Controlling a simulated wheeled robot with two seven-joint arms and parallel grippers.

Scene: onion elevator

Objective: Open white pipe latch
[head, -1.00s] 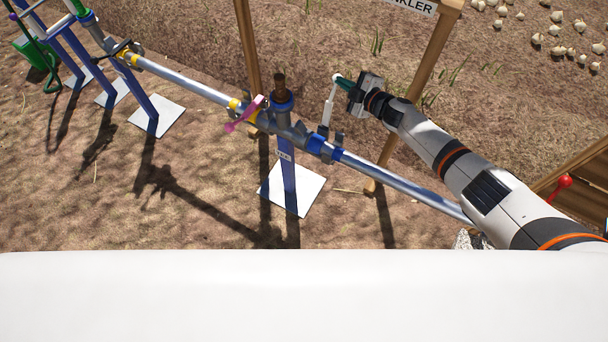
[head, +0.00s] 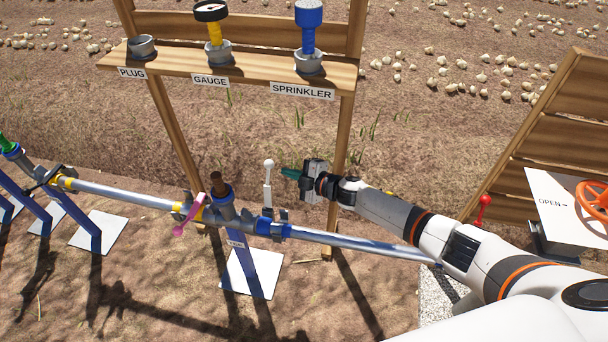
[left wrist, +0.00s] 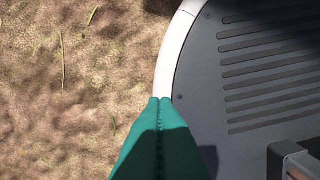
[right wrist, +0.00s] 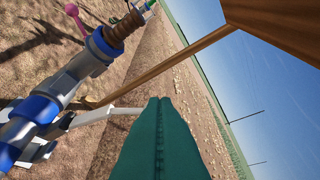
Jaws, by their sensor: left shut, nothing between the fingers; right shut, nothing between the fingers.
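The white pipe latch (head: 268,183) stands up from the pipe in the head view, a pale lever with a round knob on top. In the right wrist view the white latch (right wrist: 92,116) shows left of the fingers and runs partly behind them. My right gripper (head: 288,173) is shut and empty, with its teal fingertips just right of the latch's upper end; I cannot tell whether they touch. The shut fingers (right wrist: 160,105) fill the middle of the right wrist view. My left gripper (left wrist: 160,100) is shut and empty, with bare soil and a grey ribbed surface beyond it.
The metal pipe (head: 340,241) runs across on blue stands, with a pink latch (head: 188,216) to the left. A wooden shelf (head: 235,68) behind holds a plug, a gauge and a sprinkler. A panel with an orange wheel (head: 594,200) and a red-knobbed lever (head: 484,202) are at right.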

